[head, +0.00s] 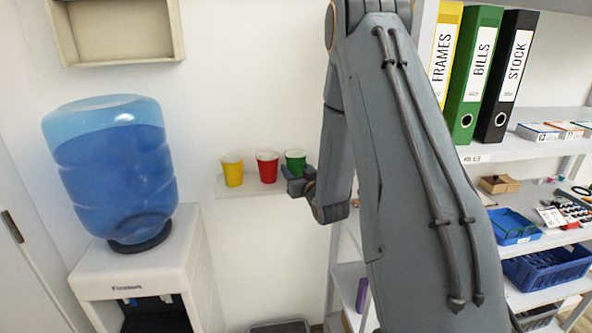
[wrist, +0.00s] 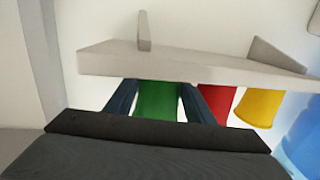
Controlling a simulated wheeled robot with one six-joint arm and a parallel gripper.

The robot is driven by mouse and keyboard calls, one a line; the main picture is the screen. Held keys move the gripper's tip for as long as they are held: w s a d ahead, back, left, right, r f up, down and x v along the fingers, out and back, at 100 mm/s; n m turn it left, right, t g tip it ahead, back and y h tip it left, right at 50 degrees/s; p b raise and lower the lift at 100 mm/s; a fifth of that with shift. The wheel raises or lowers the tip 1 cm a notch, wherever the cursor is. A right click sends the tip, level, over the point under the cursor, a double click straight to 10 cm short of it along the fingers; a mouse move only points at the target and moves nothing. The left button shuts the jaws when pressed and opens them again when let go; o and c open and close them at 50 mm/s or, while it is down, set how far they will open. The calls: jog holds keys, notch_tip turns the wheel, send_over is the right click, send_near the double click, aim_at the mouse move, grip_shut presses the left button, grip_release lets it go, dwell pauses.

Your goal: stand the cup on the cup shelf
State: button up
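The green cup (head: 295,161) is upright at the right end of the white cup shelf (head: 232,191). My gripper (head: 298,181) is around its lower part, and its two dark fingers press the cup from both sides. The wrist view is upside down; there the green cup (wrist: 157,101) shows between the fingers, and the edge of the shelf (wrist: 180,66) hides its base. I cannot tell whether the base touches the shelf. A red cup (head: 267,168) and a yellow cup (head: 232,173) stand upright on the shelf to the left of the green one.
A water cooler with a blue bottle (head: 112,172) stands at the left. An open wall box (head: 118,30) hangs above. At the right is a rack with binders (head: 474,73), a blue tray (head: 513,227) and a blue crate (head: 548,270). A grey bin (head: 280,327) stands below.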

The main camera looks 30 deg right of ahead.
jog(key=o, duration=0.5)
jog(key=shift+c, duration=0.2)
jog(key=shift+r, duration=0.25)
jog(key=s+a+b, duration=0.1)
jog(key=s+b, duration=0.3)
jog(key=s, duration=0.8)
jog(key=s+a+f+g, duration=0.5)
jog(key=a+f+g, duration=0.2)
jog(key=a+g, duration=0.2)
jog(key=s+a+g+y, duration=0.1)
jog(key=s+a+g, duration=0.2)
jog(key=s, duration=0.5)
jog(key=s+a+n+g, duration=0.1)
jog(key=s+a+g, duration=0.3)
jog(key=s, duration=0.5)
jog(key=shift+a+f+y, duration=0.15)
jog(key=shift+a+y, duration=0.25)
jog(key=shift+a, duration=0.55)
